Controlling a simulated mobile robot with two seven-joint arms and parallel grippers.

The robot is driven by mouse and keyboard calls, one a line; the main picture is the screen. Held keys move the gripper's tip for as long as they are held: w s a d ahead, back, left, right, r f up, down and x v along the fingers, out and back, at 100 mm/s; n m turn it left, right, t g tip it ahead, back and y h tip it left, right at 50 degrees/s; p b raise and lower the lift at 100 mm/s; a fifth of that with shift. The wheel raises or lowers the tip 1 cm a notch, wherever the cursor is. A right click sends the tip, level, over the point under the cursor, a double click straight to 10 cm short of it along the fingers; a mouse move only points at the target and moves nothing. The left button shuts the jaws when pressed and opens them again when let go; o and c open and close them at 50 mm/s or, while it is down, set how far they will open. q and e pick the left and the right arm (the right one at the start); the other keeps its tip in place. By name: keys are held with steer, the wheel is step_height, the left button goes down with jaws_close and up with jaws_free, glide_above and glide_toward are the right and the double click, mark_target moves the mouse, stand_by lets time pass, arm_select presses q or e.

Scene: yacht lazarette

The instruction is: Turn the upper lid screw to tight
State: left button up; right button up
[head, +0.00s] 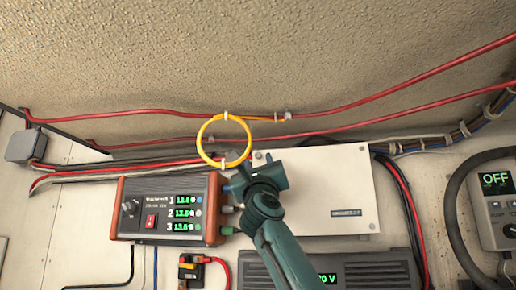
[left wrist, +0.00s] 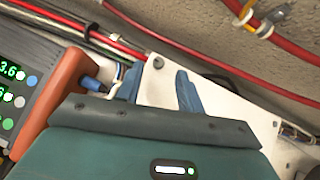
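A white box with a flat lid (head: 330,190) is mounted on the wall in the head view; it also shows in the left wrist view (left wrist: 225,112). A small round lid screw (left wrist: 158,62) sits at the lid's upper corner, seen in the left wrist view just beyond and between my fingertips. My left gripper (head: 246,172) is in front of the lid's upper left corner. In the left wrist view its two blue fingers (left wrist: 160,88) stand apart with nothing between them. The screw's slot angle is too small to read. My right gripper is not in view.
An orange-ended meter unit (head: 165,208) with green readouts stands close left of the lid. A yellow cable loop (head: 203,140) hangs just above my left gripper. Red cables run along the top. A dark display unit (head: 375,272) is below, and a grey unit reading OFF (head: 495,205) is at right.

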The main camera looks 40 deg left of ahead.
mark_target(258, 155)
arm_select(q)
steer(key=shift+p+x, duration=0.55)
steer(key=shift+x, duration=1.3)
steer(key=shift+f, duration=0.1)
steer(key=shift+c, duration=0.6)
jaws_close()
